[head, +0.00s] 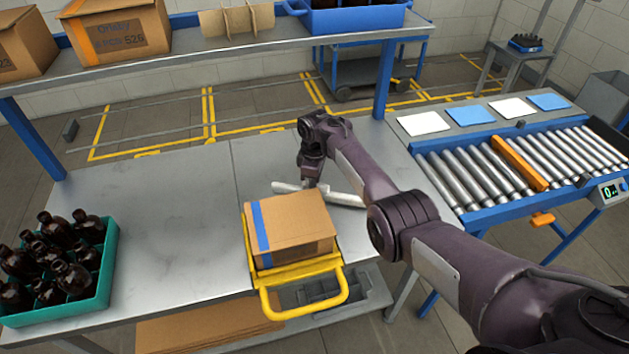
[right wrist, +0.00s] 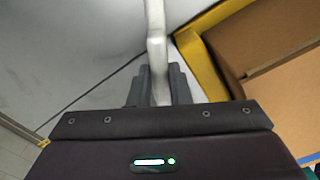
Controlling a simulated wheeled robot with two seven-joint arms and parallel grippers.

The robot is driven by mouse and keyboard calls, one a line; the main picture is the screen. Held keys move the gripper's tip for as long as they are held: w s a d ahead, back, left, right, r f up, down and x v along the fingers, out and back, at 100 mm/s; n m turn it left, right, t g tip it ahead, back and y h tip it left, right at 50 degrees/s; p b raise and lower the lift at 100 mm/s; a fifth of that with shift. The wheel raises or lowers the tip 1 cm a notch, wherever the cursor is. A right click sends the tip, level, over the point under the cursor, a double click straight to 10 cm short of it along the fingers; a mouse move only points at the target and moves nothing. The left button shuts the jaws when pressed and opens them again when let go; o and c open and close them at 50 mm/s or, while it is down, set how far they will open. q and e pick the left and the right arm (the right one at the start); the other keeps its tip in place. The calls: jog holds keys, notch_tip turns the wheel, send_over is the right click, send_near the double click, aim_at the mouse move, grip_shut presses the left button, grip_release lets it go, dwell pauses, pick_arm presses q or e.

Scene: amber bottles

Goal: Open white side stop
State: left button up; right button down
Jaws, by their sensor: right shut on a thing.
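The white side stop (head: 344,198) is a pale bar lying behind the cardboard box on the metal bench. It also shows in the right wrist view (right wrist: 155,28), running up and away between my fingers. My right gripper (right wrist: 158,88) is shut on it. In the head view, my right gripper (head: 309,182) reaches down from above at the bar, and my wrist hides part of the hold. The cardboard box (head: 298,228) with a blue strip sits in a yellow frame (head: 303,297) with a handle at the front. My left gripper is not in view.
A teal crate (head: 97,285) of brown bottles stands at the left. A roller conveyor (head: 470,185) with an orange bar (head: 519,163) is at the right. A shelf (head: 220,45) with boxes and a blue bin runs across the back. The bench between crate and box is clear.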

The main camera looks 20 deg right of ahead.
jog(key=c, duration=1.3)
grip_release()
jog(key=shift+c, duration=0.2)
jog(key=shift+f, duration=0.15)
jog(key=shift+f, duration=0.1)
